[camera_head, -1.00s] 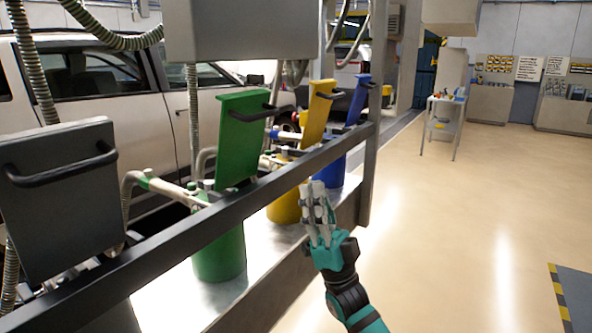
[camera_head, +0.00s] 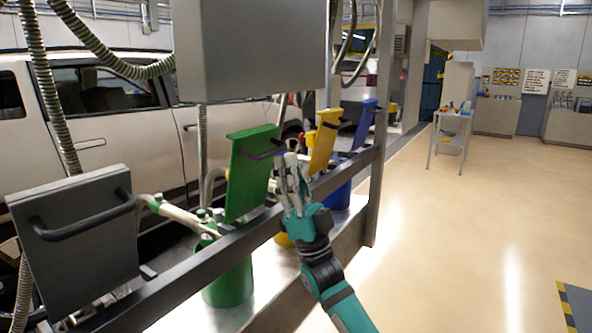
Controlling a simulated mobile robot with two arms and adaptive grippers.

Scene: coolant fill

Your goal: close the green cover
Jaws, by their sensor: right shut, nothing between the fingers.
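The green cover (camera_head: 249,180) stands raised above the green canister (camera_head: 229,280), tilted, with a dark bar handle (camera_head: 264,151) on its face. The canister's top fittings show to the left of the cover, behind the dark rail. My right gripper (camera_head: 287,160) is shut and empty, with its fingers pointing up, just right of the cover near the handle's right end. I cannot tell whether it touches the handle. My left gripper is not in view.
A dark rail (camera_head: 204,262) runs diagonally in front of the canisters. A yellow cover (camera_head: 323,143) and a blue cover (camera_head: 364,124) stand raised beyond, and a grey cover (camera_head: 75,235) is at left. A grey box (camera_head: 250,50) hangs above.

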